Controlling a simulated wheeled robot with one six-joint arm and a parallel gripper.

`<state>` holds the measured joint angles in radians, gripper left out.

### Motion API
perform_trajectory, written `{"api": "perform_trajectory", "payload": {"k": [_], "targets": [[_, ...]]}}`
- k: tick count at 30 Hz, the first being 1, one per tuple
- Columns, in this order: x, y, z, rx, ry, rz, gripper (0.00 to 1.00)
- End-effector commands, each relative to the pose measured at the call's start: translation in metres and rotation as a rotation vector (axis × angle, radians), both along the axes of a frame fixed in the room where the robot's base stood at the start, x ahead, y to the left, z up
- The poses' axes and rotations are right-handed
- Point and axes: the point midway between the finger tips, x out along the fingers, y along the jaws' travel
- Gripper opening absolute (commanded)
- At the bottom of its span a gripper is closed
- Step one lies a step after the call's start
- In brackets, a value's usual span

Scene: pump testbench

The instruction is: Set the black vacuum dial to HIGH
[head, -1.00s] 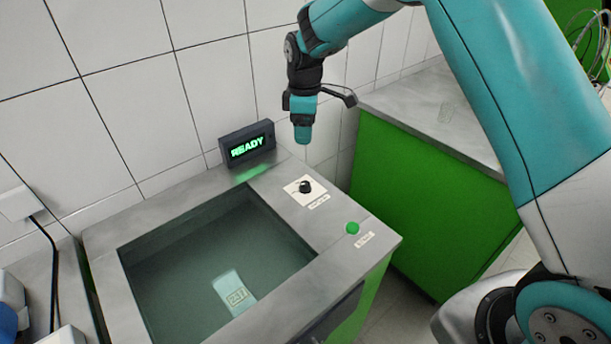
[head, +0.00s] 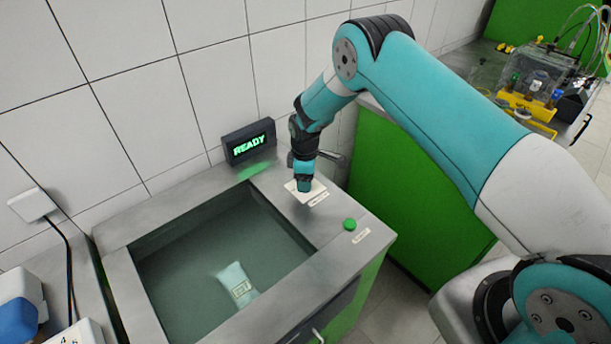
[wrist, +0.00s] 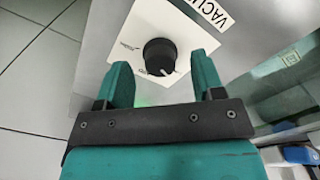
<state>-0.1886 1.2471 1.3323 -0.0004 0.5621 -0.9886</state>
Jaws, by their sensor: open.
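The black vacuum dial (wrist: 160,55) sits on a white plate (wrist: 128,42) with small print in the wrist view. A white pointer mark shows on the dial's edge nearest my gripper, slightly to the right. The label beside the plate begins "VACU" (wrist: 213,14). My gripper (wrist: 162,78) is open, with one teal finger on each side of the dial's near part; I cannot tell whether they touch it. In the head view my gripper (head: 304,186) is over the white plate (head: 317,192) and hides the dial.
A display (head: 249,142) reading READY stands behind the panel. A green button (head: 350,224) lies in front of the dial. The recessed basin (head: 170,262) to the left holds a pale pouch (head: 237,283). A tiled wall (head: 110,120) rises behind.

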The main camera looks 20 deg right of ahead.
Motion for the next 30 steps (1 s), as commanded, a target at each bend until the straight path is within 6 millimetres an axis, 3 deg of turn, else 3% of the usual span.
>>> {"api": "perform_trajectory", "payload": {"k": [12, 18, 30], "targets": [[0.0000, 0.0002, -0.0083, 0.000, 0.000, 0.000, 0.59], [0.0000, 0.0002, -0.0081, 0.000, 0.000, 0.000, 0.14], [0.0004, 0.0001, -0.0103, 0.000, -0.001, -0.059, 0.13]]}}
